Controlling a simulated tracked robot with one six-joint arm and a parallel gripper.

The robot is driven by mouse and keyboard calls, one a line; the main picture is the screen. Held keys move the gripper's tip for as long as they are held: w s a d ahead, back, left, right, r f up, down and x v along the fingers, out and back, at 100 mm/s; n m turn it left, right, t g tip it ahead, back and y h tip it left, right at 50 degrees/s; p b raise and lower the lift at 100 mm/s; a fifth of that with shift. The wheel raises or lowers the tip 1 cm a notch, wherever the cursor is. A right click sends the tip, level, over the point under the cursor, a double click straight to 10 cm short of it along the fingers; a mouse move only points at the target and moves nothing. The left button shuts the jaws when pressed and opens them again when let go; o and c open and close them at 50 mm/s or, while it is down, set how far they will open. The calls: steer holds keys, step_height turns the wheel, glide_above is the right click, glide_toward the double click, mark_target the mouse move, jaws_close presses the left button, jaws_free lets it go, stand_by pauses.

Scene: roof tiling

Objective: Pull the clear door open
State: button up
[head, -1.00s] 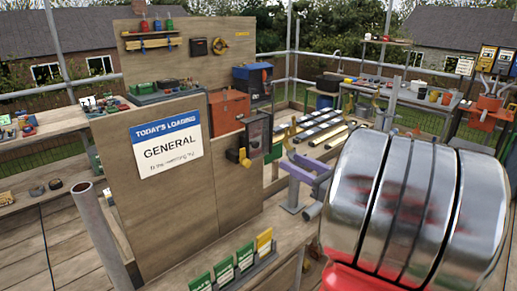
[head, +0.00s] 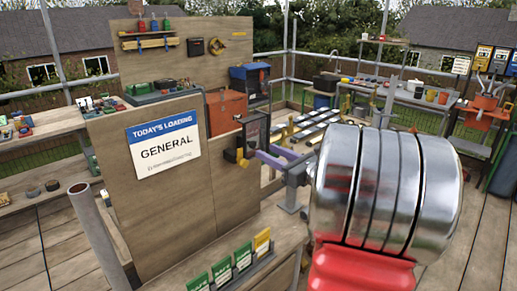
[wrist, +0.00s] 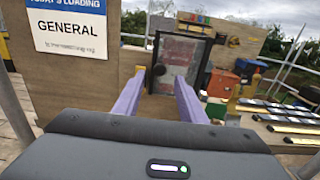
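The clear door (wrist: 182,62) shows in the wrist view as a see-through pane in a dark frame, standing beside the plywood panel. In the head view its dark frame (head: 267,132) is at the panel's right edge. A dark round knob (wrist: 159,70) sits at the door's left side in the wrist view. My gripper (wrist: 160,78) has two purple fingers spread apart, with the knob appearing between their tips. Whether the fingers touch it cannot be told. In the head view my gripper (head: 268,157) is close to the door, partly hidden by my arm.
The plywood panel (head: 180,210) with a "GENERAL" sign (head: 163,144) stands left of the door. An orange box (head: 226,110) sits behind it. Green and yellow cards (head: 243,256) stand in a holder on the front bench. A yellow block (head: 243,155) is near the door.

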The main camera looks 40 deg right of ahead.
mark_target(254, 145)
steer(key=shift+w, duration=2.75)
steer(key=shift+c, duration=0.2)
jaws_close()
